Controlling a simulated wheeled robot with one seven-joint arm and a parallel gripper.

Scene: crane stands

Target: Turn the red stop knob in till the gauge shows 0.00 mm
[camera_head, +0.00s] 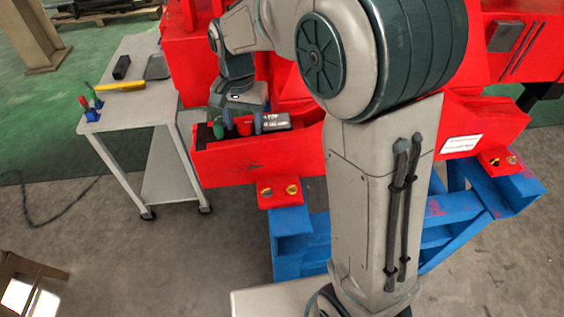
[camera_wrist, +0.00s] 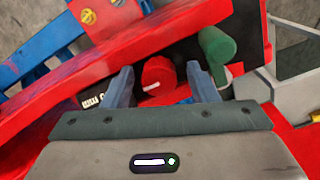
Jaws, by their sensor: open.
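The red stop knob (camera_wrist: 158,72) shows in the wrist view between the two blue fingers of my gripper (camera_wrist: 160,69). The fingers are open, with a visible gap on each side of the knob. In the head view the red knob (camera_head: 244,126) sits in the red machine's recess, under my gripper (camera_head: 239,126).
A green-handled part (camera_wrist: 216,48) stands close to one finger; it also shows in the head view (camera_head: 218,130). The recess has a red front wall (camera_head: 240,165). A grey trolley (camera_head: 135,110) with tools stands to the left. Blue stands (camera_head: 290,230) carry the machine.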

